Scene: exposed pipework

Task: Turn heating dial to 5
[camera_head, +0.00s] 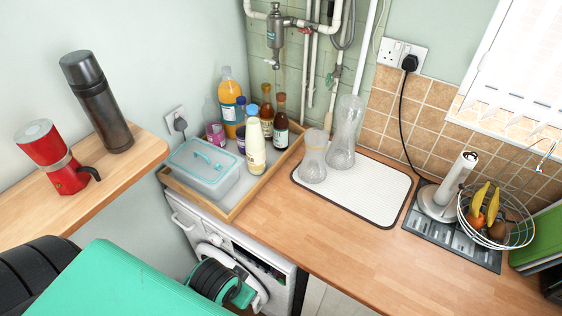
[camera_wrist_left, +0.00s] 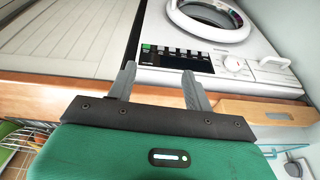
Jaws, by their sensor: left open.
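In the left wrist view, a round white dial (camera_wrist_left: 232,65) with a small red mark sits on the washing machine's (camera_wrist_left: 260,45) control panel. No dial clearly marked as a heating dial shows, and I cannot tell whether this is the one. The number it points to is too small to read. My left gripper (camera_wrist_left: 158,71) is open and empty, its two grey fingers apart in front of the panel, with the dial to their right. In the head view my green left arm reaches in front of the washing machine (camera_head: 190,222). My right gripper is not in view.
The wooden worktop (camera_head: 330,235) is above the machine, with a wooden tray (camera_head: 238,207) of bottles and a lidded box (camera_head: 203,170). Glass vases stand on a white mat (camera_head: 365,195). Pipes (camera_head: 313,75) run up the back wall. A shelf (camera_head: 100,187) holds a flask and red pot.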

